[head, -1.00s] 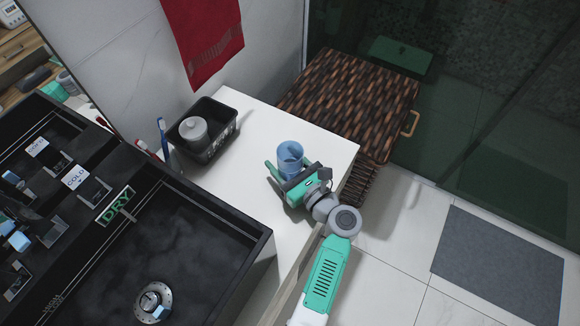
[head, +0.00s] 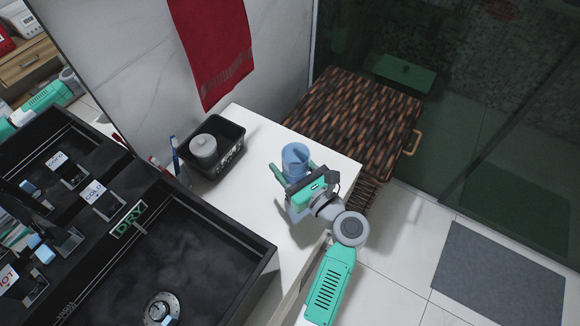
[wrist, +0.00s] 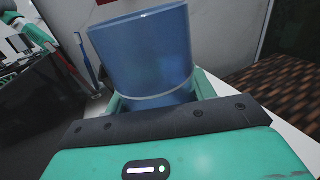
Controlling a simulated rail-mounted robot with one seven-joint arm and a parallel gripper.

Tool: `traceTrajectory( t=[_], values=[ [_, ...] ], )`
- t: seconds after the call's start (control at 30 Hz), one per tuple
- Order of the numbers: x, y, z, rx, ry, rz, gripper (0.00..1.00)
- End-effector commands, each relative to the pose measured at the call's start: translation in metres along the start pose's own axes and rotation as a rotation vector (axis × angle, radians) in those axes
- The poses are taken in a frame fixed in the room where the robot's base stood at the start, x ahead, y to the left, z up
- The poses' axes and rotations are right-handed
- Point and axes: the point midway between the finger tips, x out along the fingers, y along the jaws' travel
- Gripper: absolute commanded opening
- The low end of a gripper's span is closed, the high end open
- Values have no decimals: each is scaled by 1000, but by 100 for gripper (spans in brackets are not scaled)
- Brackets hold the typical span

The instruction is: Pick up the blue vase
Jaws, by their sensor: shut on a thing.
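The blue vase (head: 295,158) is upright over the white counter at its right part, and its lower part is hidden behind my gripper in the head view. My gripper (head: 292,173) has its green fingers on both sides of the vase and is shut on it. In the wrist view the vase (wrist: 145,55) fills the upper middle, between the fingers, just beyond the dark edge of the gripper body. The head view shows a pale blue patch below the gripper, over the counter.
A black basket (head: 212,146) with a grey lidded jar (head: 203,148) stands on the counter to the left, beside toothbrushes (head: 174,156). The black sink (head: 190,255) lies at lower left. A woven hamper (head: 350,115) stands behind the counter. A red towel (head: 215,50) hangs above.

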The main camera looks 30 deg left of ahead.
Motion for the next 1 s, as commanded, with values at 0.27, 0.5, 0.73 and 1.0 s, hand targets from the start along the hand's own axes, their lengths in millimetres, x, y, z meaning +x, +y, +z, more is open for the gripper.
traceTrajectory(
  t=[0.27, 0.5, 0.73, 1.0],
  values=[
    [0, 0, 24, 0, -2, 0, 25],
    [0, -1, 30, -1, -1, 0, 25],
    [0, -1, 30, 0, -1, 0, 25],
    [-3, -2, 29, 0, 0, -16, 25]
  ],
)
